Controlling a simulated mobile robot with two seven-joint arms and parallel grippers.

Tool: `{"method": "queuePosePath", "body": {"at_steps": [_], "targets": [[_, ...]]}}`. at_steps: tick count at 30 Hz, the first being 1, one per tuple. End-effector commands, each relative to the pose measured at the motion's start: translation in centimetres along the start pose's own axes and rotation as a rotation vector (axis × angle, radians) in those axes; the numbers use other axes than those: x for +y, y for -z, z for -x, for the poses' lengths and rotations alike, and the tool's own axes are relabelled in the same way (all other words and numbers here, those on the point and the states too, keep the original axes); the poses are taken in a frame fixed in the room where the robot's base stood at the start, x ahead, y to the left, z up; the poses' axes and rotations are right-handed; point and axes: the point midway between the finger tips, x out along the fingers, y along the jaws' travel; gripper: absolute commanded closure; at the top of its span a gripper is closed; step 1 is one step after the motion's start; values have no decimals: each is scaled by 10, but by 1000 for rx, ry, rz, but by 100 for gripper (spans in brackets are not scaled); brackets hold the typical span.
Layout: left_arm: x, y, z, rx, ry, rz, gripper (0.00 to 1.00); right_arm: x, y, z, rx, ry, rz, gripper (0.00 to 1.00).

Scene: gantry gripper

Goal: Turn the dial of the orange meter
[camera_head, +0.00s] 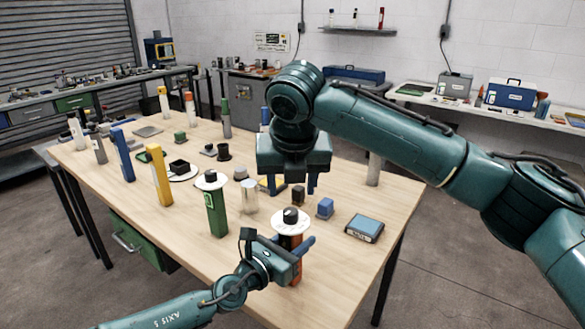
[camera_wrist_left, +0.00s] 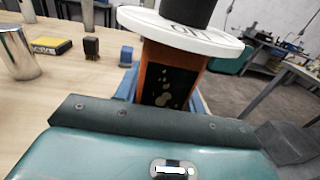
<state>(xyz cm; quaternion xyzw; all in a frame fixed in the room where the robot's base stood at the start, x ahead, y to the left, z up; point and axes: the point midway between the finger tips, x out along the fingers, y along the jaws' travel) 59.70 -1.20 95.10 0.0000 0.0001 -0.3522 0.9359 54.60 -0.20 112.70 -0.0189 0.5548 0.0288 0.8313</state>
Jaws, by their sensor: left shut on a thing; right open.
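The orange meter (camera_head: 297,272) stands upright near the table's front edge, with a white disc and a black dial (camera_head: 290,214) on top. In the left wrist view its orange body (camera_wrist_left: 172,75) shows below the white disc (camera_wrist_left: 165,29); the black dial is partly cut off by the top edge. My left gripper (camera_head: 298,248) is shut on the meter's body, below the disc. My right gripper (camera_head: 291,187) is open and empty, pointing down behind and above the meter, apart from the dial.
A green meter (camera_head: 217,217) and a silver can (camera_head: 249,199) stand to the left. Yellow (camera_head: 160,178) and blue (camera_head: 122,156) posts stand farther left.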

Motion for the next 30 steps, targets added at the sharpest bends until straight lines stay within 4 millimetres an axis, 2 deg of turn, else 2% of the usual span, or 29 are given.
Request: {"method": "queuePosePath", "body": {"at_steps": [3, 9, 26, 27, 30], "targets": [[0, 1, 0, 1, 0, 0, 95, 0, 0, 19, -1, -1, 0, 50], [0, 1, 0, 1, 0, 0, 95, 0, 0, 36, 1, 1, 0, 50], [0, 0, 0, 1, 0, 0, 95, 0, 0, 40, 1, 1, -1, 50], [0, 0, 0, 1, 0, 0, 57, 0, 0, 39, 1, 1, -1, 50], [0, 0, 0, 1, 0, 0, 49, 0, 0, 39, 1, 1, -1, 50]]}}
